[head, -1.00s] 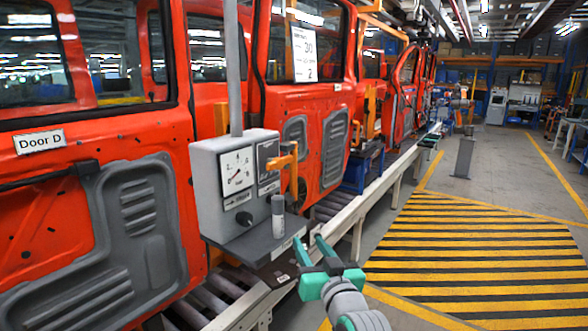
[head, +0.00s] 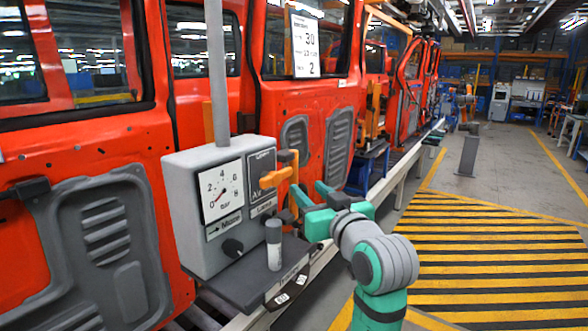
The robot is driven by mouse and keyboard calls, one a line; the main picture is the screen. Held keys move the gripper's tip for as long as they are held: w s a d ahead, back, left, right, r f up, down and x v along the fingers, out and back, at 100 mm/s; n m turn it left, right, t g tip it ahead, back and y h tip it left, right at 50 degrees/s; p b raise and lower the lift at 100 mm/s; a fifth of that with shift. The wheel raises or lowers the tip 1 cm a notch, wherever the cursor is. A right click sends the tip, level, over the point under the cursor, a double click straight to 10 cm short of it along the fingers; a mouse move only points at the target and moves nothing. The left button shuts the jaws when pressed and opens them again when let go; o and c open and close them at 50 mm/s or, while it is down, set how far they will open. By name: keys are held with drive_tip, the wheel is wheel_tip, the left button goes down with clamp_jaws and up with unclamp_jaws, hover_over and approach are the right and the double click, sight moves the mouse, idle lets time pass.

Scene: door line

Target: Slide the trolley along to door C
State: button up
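The trolley (head: 188,200) is a grey box hanging on a grey pole in front of the red doors. An orange handle (head: 280,174) sticks out at the box's right side. My gripper (head: 311,191) is green, with its fingers apart and nothing seen between them. It is just right of and slightly below the orange handle; I cannot tell whether it touches. No door label for door C is readable.
Red doors (head: 98,190) stand in a row along the left; one carries a paper sheet (head: 305,45). A pale rail (head: 400,180) runs below them. A grey post (head: 466,155) stands on the floor. The yellow-striped floor (head: 480,260) at right is clear.

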sight(295, 176)
drive_tip(key=x, duration=1.1)
drive_tip(key=shift+w, duration=0.15)
clamp_jaws()
